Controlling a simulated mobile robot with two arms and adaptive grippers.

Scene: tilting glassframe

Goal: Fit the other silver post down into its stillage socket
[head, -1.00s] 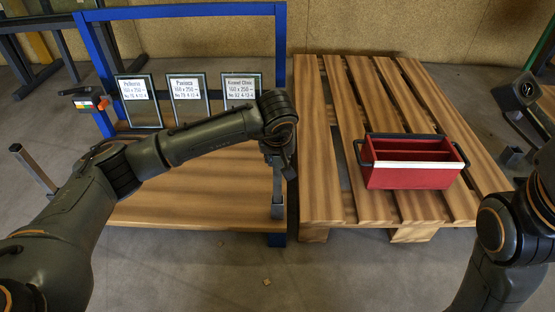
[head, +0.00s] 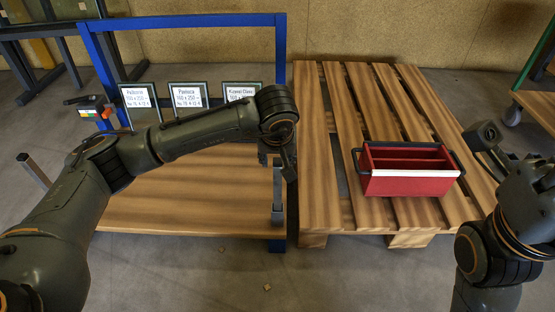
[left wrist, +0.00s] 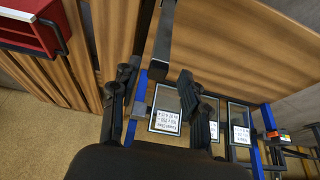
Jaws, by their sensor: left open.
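One silver post (head: 277,182) stands about upright at the front right corner of the stillage (head: 175,212), its lower end at a grey socket (head: 278,216). I cannot tell how deep it sits. My left gripper (head: 279,160) is at this post's upper end. In the left wrist view its open fingers (left wrist: 158,84) lie on either side of the post's near end (left wrist: 159,62), with gaps showing. Another silver post (head: 33,170) leans outward at the front left corner. My right arm's end (head: 485,138) is at the right; its fingers are not clear.
Three framed glass panes with labels (head: 188,97) stand at the stillage's back, before a blue frame (head: 200,22). A red toolbox (head: 410,186) sits on a wooden pallet (head: 320,150) close on the right.

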